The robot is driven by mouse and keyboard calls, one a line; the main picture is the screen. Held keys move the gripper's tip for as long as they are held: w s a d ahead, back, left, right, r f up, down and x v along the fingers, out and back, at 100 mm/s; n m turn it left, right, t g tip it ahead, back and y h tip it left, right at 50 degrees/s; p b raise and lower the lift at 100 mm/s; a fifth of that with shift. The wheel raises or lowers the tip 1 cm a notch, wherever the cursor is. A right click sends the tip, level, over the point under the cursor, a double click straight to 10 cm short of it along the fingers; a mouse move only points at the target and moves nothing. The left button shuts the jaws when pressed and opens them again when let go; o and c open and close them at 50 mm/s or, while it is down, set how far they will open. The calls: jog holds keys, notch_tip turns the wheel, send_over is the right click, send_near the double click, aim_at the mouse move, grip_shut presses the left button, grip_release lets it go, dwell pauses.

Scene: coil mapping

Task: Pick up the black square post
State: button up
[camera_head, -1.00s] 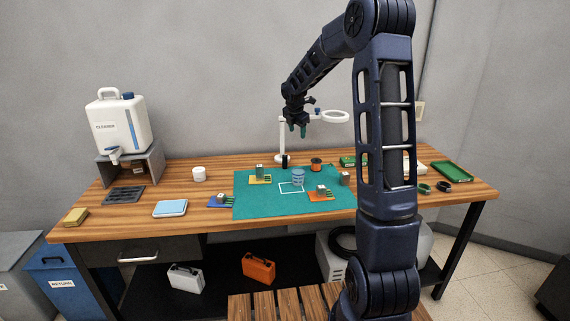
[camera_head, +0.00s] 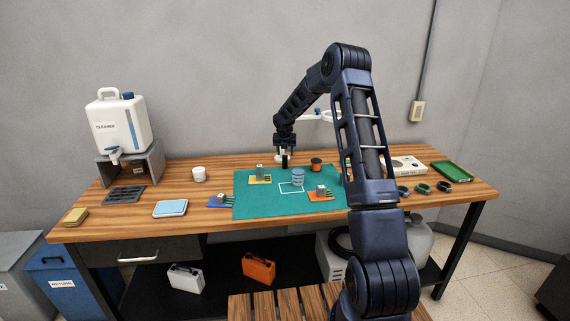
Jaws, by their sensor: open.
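The black square post (camera_head: 285,163) is small and dark. It stands upright at the back edge of the green mat (camera_head: 258,207), in front of the white lamp stand. My gripper (camera_head: 285,152) is open and points down just above the post. At this size I cannot tell whether the fingertips are beside the post or still over it.
A blue-grey ribbed cup (camera_head: 298,176) and an orange-and-black round pot (camera_head: 316,164) stand close by on the right. A yellow board with a block (camera_head: 260,176) lies to the left. My arm hides part of the mat's right side and the lamp.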

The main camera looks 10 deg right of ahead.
aim_at(285, 161)
jog(key=x, duration=0.8)
jog(key=shift+w+a, duration=0.1)
jog(key=shift+a, duration=0.1)
jog(key=c, duration=1.1)
